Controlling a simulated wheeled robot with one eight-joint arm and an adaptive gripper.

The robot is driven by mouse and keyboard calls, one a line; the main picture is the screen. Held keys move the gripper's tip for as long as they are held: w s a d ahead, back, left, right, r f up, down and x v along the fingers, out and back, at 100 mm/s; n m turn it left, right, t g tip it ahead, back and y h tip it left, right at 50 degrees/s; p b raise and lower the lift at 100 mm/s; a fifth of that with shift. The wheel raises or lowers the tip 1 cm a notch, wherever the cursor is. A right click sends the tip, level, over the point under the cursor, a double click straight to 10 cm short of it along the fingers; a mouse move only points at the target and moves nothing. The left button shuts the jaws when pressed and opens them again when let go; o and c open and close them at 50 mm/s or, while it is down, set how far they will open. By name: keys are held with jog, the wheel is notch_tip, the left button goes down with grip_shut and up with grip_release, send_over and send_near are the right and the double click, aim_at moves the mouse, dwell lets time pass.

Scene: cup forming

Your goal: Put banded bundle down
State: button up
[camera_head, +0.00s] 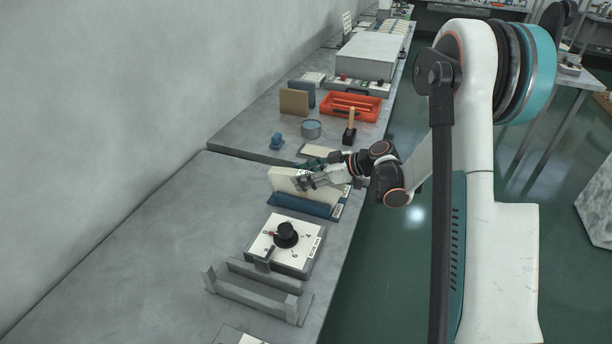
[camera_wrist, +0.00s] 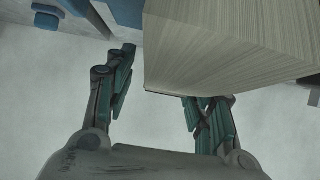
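A pale cream block of stacked sheets (camera_head: 284,183), likely the banded bundle, stands upright at the blue tray (camera_head: 303,208) on the grey bench. I cannot make out a band on it. My gripper (camera_head: 301,183) is at the right part of the block in the head view. In the wrist view, the block (camera_wrist: 225,45) fills the upper right with its fine sheet edges showing. My gripper (camera_wrist: 160,78) has its fingers spread apart. The left finger is clear of the block. The right finger's tip is hidden behind the block, so contact there cannot be told.
A white dial plate with a black knob (camera_head: 286,235) and a grey metal bracket (camera_head: 255,290) are nearer on the bench. Bench at left is bare.

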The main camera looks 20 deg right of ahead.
jog(key=shift+r, duration=0.1)
jog(key=shift+d+r, duration=0.1)
jog(key=shift+r, duration=0.05)
jog(key=p+v, duration=0.3)
jog(key=v, duration=0.8)
jog(key=shift+s+d, duration=0.25)
jog(key=shift+d, duration=0.05)
jog(key=shift+r, duration=0.15)
